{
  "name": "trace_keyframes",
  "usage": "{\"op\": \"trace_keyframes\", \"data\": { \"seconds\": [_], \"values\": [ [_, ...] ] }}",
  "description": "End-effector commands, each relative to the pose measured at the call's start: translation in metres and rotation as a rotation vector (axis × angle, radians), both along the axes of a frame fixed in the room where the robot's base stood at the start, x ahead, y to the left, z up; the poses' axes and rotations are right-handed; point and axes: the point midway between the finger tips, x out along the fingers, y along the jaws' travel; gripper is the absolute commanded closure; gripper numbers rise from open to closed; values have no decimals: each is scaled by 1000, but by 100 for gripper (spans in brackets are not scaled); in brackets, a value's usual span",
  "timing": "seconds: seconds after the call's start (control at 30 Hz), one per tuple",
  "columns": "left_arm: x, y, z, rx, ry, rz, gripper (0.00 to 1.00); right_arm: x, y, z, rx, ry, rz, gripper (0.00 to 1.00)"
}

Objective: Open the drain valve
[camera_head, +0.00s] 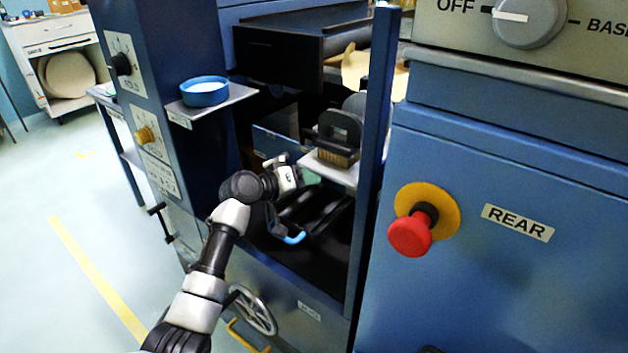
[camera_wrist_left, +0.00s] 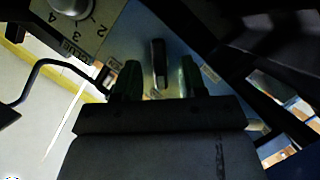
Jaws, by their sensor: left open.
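My left gripper (camera_head: 311,177) reaches into the machine's open bay, below a small grey shelf. In the left wrist view its two greenish fingers (camera_wrist_left: 158,80) stand apart, with nothing gripped. A short dark upright lever (camera_wrist_left: 158,62) on a grey plate shows between and beyond the fingers; it may be the drain valve, but I cannot read a label that says so. I cannot tell how far it is from the fingertips. A blue-ended handle (camera_head: 293,238) shows below the gripper in the bay. My right gripper is out of view.
A shelf with a blue dish (camera_head: 204,91) juts out at the bay's left. A blue post (camera_head: 376,150) bounds the bay's right. A handwheel (camera_head: 253,309) is below. A black bent rod (camera_wrist_left: 38,75) shows left in the wrist view.

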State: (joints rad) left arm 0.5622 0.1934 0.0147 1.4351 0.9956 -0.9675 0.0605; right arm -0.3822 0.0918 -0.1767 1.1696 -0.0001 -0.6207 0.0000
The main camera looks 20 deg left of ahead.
Motion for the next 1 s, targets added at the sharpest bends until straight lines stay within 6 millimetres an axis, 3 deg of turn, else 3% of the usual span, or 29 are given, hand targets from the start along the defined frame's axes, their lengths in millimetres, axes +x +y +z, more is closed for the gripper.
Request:
{"op": "trace_keyframes", "data": {
  "seconds": [0.2,0.53,0.8,1.0],
  "values": [
    [18,-12,-6,0,0,1,58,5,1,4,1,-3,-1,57],
    [20,-14,-7,1,-1,1,58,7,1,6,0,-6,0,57],
    [20,-14,-7,1,-1,1,100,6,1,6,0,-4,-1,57],
    [20,-14,-7,10,-4,1,100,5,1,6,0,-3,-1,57]
  ]
}}
